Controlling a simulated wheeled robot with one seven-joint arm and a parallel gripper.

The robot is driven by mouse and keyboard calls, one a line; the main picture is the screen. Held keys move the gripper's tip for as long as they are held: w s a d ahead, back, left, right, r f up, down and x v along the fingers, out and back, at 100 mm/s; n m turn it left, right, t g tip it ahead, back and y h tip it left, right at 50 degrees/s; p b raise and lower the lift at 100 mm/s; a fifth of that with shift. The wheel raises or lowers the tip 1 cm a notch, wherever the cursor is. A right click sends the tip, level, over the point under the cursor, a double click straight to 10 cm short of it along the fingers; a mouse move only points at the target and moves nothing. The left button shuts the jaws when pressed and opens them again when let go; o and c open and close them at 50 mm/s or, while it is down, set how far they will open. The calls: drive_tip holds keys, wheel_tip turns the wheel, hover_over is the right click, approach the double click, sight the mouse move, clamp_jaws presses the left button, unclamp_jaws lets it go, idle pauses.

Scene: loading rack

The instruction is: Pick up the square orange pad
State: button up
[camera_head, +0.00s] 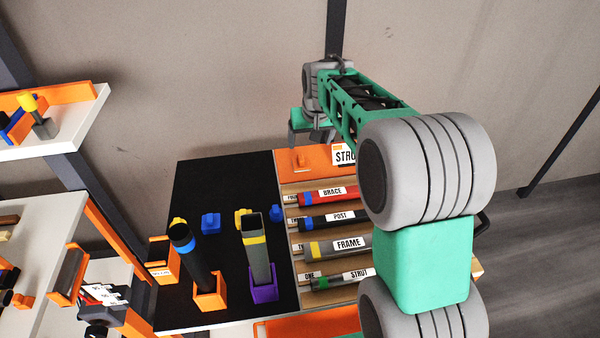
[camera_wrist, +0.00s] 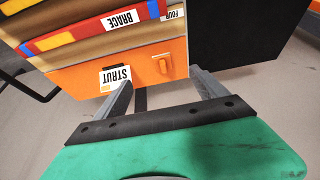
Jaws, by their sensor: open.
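A small orange piece (camera_head: 302,160) with a raised shape stands on the orange end panel (camera_head: 284,168) of the rack. It also shows in the wrist view (camera_wrist: 162,65), just beyond my fingertips and nearer the right one. It is the likeliest square orange pad, but its full shape is too small to tell. My gripper (camera_head: 312,142) is open and empty, above the rack's far end. In the wrist view my gripper (camera_wrist: 163,80) has its fingers wide apart, with the STRUT card (camera_wrist: 116,76) near the left finger.
The rack holds labelled bars, including BRACE (camera_head: 335,192) and FRAME (camera_head: 345,243). A black board (camera_head: 200,180) beside it carries an orange holder (camera_head: 210,296), a purple holder (camera_head: 263,290) and small blue and yellow pieces. Shelves (camera_head: 70,125) stand at the left. My arm hides the rack's right side.

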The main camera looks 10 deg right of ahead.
drive_tip(key=b, duration=0.2)
approach(301, 157)
wheel_tip(301, 157, down, 2)
drive_tip(key=x, duration=0.3)
drive_tip(key=p+x, duration=0.1)
drive_tip(key=x, duration=0.1)
drive_tip(key=p+x, duration=0.1)
drive_tip(key=x, duration=0.2)
drive_tip(key=shift+w+f, duration=0.15)
drive_tip(key=shift+w, duration=0.25)
drive_tip(key=c, duration=1.4)
drive_tip(key=shift+c, duration=0.2)
drive_tip(key=shift+r, duration=0.3)
wheel_tip(301, 157, up, 2)
drive_tip(key=shift+r+b, duration=0.15)
drive_tip(key=shift+b, duration=0.55)
drive_tip(key=s+a+r+b, duration=0.1)
drive_tip(key=s+a+r, duration=0.1)
drive_tip(key=s+r, duration=0.3)
drive_tip(key=s+a+r+b, duration=0.2)
drive_tip(key=s+r, duration=0.3)
drive_tip(key=s, duration=0.3)
drive_tip(key=shift+s+a, duration=0.15)
drive_tip(key=shift+a, duration=0.25)
